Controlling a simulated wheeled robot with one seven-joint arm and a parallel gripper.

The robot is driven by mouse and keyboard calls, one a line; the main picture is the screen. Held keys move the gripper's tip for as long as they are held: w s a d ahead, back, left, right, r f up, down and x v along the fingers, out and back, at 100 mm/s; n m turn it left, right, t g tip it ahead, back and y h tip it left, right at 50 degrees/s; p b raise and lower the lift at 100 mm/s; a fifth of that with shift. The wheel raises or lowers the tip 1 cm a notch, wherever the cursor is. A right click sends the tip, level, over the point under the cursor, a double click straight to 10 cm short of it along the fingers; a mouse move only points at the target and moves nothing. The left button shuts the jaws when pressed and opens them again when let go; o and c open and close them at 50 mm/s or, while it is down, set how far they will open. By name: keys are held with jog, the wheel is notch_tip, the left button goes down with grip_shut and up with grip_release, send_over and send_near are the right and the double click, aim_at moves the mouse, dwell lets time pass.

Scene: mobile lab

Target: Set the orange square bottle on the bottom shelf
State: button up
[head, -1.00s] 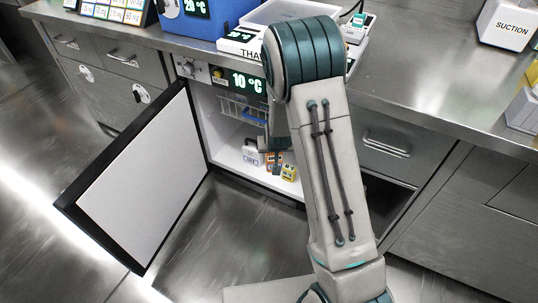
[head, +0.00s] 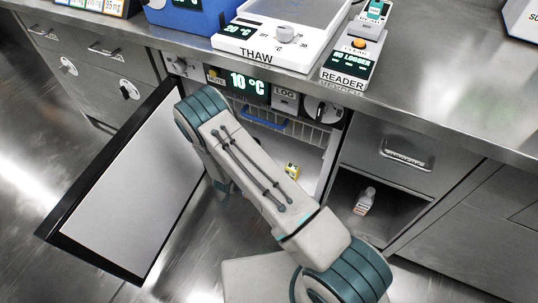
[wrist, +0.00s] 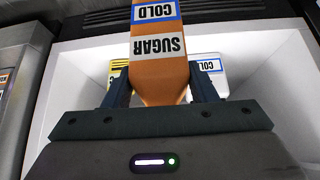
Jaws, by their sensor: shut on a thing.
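The orange square bottle (wrist: 160,75), labelled SUGAR and COLD, is between the two fingers of my gripper (wrist: 162,88) in the wrist view. The gripper is shut on it. White cabinet walls surround it in that view. In the head view my arm hides the gripper and the bottle. The open cabinet's white bottom shelf (head: 309,160) shows partly beside my arm. I cannot tell whether the bottle touches the shelf.
A yellow item (head: 291,170) stands on the bottom shelf. A white item labelled COLD (wrist: 212,72) is behind the bottle to the right. A wire basket (head: 290,130) hangs above. The open door (head: 135,190) stands at left. A small bottle (head: 365,200) sits in the right-hand recess.

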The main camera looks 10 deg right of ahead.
jog(key=w+d+f+b, duration=0.3)
jog(key=w+d+b, duration=0.1)
jog(key=w+d, duration=0.6)
jog(key=w, duration=0.2)
jog(key=shift+w+f, duration=0.15)
jog(key=shift+w, duration=0.2)
jog(key=shift+f, duration=0.1)
jog(key=o, duration=0.9)
jog(key=shift+a+f, duration=0.1)
